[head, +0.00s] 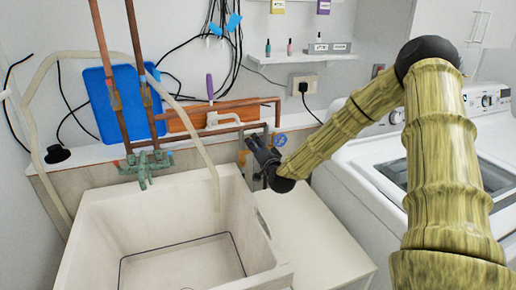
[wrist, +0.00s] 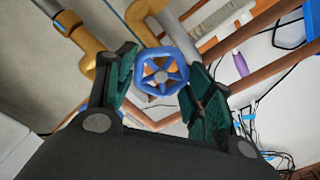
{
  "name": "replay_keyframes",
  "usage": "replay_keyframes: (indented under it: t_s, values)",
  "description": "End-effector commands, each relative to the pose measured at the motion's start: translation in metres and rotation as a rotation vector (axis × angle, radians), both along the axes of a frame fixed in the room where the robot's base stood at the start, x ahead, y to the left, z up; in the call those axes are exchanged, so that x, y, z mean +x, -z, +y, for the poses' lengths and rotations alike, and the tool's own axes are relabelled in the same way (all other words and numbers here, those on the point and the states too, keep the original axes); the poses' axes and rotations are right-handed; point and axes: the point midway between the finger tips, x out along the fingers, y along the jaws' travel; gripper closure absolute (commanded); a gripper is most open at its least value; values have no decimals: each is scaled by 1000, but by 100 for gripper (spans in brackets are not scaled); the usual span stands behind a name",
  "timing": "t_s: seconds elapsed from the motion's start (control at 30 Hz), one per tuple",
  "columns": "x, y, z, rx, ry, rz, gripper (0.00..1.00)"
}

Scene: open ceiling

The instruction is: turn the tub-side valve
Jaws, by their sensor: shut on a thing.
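The tub-side valve has a blue spoked handwheel (wrist: 161,73) that shows in the wrist view. It sits between the two dark green fingers of my gripper (wrist: 162,82), which are shut on its rim from both sides. In the head view my gripper (head: 253,146) is at the wall by the tub's right back corner and hides this wheel. A second blue handwheel (head: 280,140) is just right of my gripper in the head view; only a sliver of blue shows behind the left finger in the wrist view.
The white utility tub (head: 180,262) lies left of my gripper, with a green faucet (head: 147,165) at its back. Copper pipes (head: 218,132) run along the wall. A white washer (head: 365,185) stands at right. A pale hose (head: 200,140) hangs into the tub.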

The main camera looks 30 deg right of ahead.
Motion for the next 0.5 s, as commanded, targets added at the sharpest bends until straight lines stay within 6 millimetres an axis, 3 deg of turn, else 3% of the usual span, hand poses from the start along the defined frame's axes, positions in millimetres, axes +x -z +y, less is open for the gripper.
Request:
replay_keyframes:
  t_s: [0.5]
  values:
    - [-1, 4, 2, -480, -2, 122, 71]
